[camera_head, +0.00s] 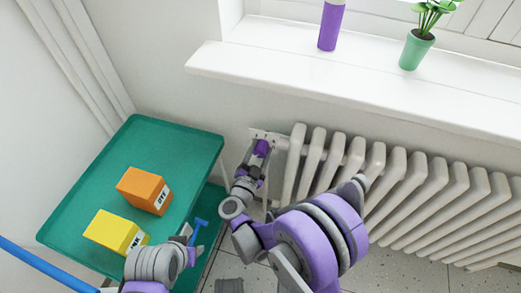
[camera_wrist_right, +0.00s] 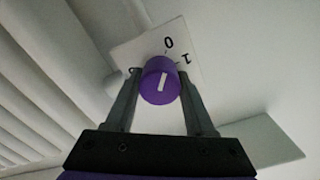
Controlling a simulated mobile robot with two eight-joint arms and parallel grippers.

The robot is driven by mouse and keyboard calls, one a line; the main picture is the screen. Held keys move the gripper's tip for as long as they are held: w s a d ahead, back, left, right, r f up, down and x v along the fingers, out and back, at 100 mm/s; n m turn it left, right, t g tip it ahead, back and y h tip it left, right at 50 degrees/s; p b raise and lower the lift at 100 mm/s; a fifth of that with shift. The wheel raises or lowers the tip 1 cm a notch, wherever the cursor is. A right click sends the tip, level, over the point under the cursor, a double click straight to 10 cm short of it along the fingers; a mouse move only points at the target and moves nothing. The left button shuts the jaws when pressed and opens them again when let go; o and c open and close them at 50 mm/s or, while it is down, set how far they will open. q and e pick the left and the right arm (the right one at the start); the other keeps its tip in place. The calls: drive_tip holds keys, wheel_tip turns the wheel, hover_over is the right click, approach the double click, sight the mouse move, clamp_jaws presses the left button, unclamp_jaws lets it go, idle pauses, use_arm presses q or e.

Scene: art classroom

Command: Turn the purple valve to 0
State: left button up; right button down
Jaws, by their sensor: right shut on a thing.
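The purple valve (camera_wrist_right: 158,84) is a round knob with a white line on its face. It sits before a white plate (camera_wrist_right: 196,72) marked 0 and 1, with another mark partly hidden at left. The white line points up and slightly right, roughly toward the 0. In the head view the valve (camera_head: 262,147) is at the radiator's left end. My right gripper (camera_wrist_right: 159,76) is shut on the valve, one finger on each side. My left gripper (camera_head: 190,236) is low beside the green cart; its fingers are too small to read.
A white radiator (camera_head: 375,158) runs right from the valve under a windowsill (camera_head: 300,68) with a purple container (camera_head: 330,25) and potted plant (camera_head: 416,50). The green cart (camera_head: 170,135) at left carries an orange box (camera_head: 140,190) and a yellow box (camera_head: 112,231).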

drive_tip(key=shift+c, duration=1.3)
unclamp_jaws()
drive_tip(key=p+v, duration=0.1)
drive_tip(key=v, duration=1)
